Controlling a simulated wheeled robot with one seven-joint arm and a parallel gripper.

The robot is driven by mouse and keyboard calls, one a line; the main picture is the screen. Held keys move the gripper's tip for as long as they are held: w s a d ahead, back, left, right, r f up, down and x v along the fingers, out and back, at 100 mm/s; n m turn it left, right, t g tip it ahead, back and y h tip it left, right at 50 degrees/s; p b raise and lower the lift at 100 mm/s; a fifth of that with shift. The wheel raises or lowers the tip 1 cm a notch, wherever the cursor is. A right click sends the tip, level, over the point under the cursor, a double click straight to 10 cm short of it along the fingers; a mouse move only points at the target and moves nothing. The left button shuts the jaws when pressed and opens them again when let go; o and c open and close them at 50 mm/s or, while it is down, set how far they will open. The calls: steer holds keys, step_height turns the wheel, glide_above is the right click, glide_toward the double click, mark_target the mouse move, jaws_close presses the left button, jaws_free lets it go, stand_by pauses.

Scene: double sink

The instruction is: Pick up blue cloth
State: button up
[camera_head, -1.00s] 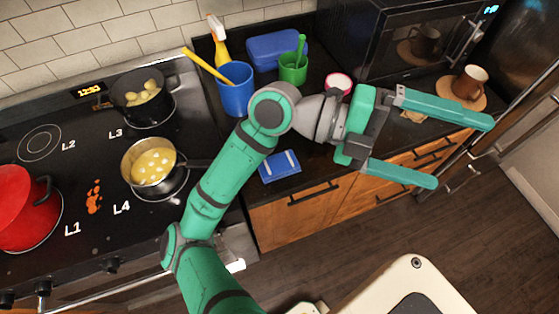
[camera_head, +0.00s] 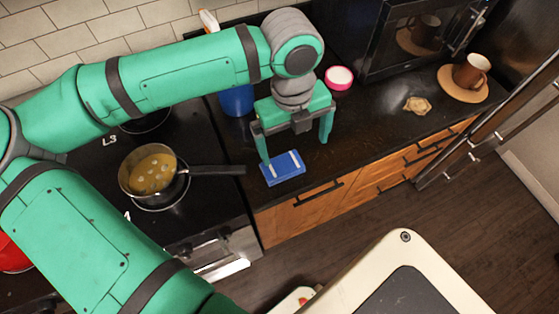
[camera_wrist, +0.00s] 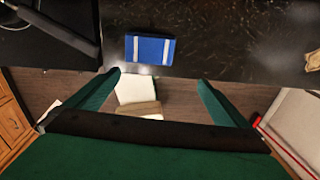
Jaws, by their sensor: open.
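The blue cloth (camera_head: 284,168) is a small folded rectangle with pale stripes. It lies flat on the dark counter near its front edge, just right of the stove. In the wrist view the blue cloth (camera_wrist: 150,49) is ahead of the fingers, a little left of centre. My gripper (camera_head: 296,152) is open and points down, close behind and over the cloth in the head view. One finger overlaps the cloth's left edge in the picture; I cannot tell if they touch. In the wrist view my gripper (camera_wrist: 160,82) has nothing between its wide-apart fingers.
A pan (camera_head: 150,172) on the stove has its handle reaching toward the cloth. A blue cup (camera_head: 237,100) and a pink-rimmed bowl (camera_head: 339,78) stand behind. A brown mug (camera_head: 472,70) and a small tan item (camera_head: 418,105) are right. The counter right of the cloth is clear.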

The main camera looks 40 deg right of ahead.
steer(key=w, duration=0.1)
glide_above(283, 164)
steer(key=shift+t+y, duration=0.3)
steer(key=f, duration=0.4)
steer(key=shift+s+a+f, duration=0.1)
steer(key=shift+s+f, duration=0.25)
steer(key=shift+f, duration=0.05)
steer(key=shift+a+f+n, duration=0.1)
steer(key=shift+f+n, duration=0.2)
steer(key=shift+f, duration=0.15)
steer(key=shift+w+d+f, duration=0.15)
steer(key=shift+f, duration=1.1)
steer(key=shift+w+d+f, duration=0.1)
steer(key=shift+f, duration=1.15)
steer(key=c, duration=0.9)
steer(key=shift+c, duration=0.2)
